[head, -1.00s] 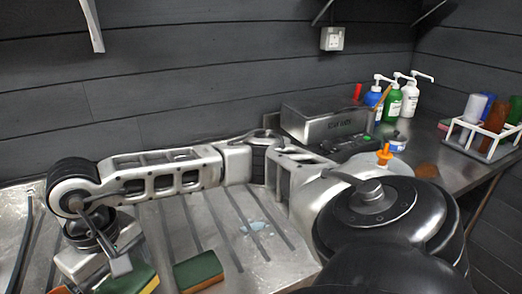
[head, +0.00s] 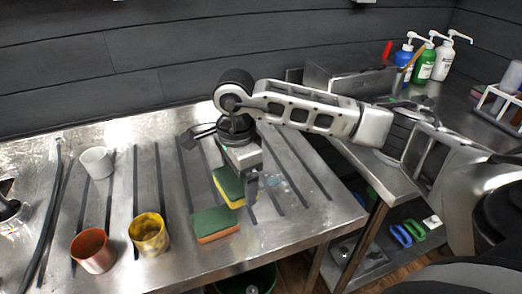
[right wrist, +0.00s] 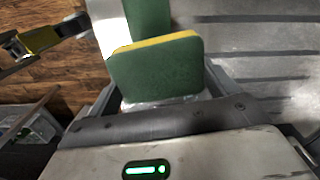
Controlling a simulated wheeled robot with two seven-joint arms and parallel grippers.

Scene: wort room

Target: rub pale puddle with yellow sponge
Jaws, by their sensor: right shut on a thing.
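My right gripper (head: 247,187) is shut on the green and yellow sponge (head: 228,186), which also shows in the right wrist view (right wrist: 155,70) with its yellow layer at the top edge. The pale puddle (head: 277,181) is a faint light patch on the grooved steel top, just right of the gripper and partly hidden by it. The sponge is left of the visible puddle; I cannot tell whether it touches the steel. A green and orange sponge (head: 215,223) lies nearer the front edge.
A white cup (head: 97,162), a copper cup (head: 92,250) and a yellow cup (head: 149,234) stand at the left. A steel box (head: 345,78) and pump bottles (head: 424,62) stand at the back right. A lower shelf holds blue and green items (head: 408,233).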

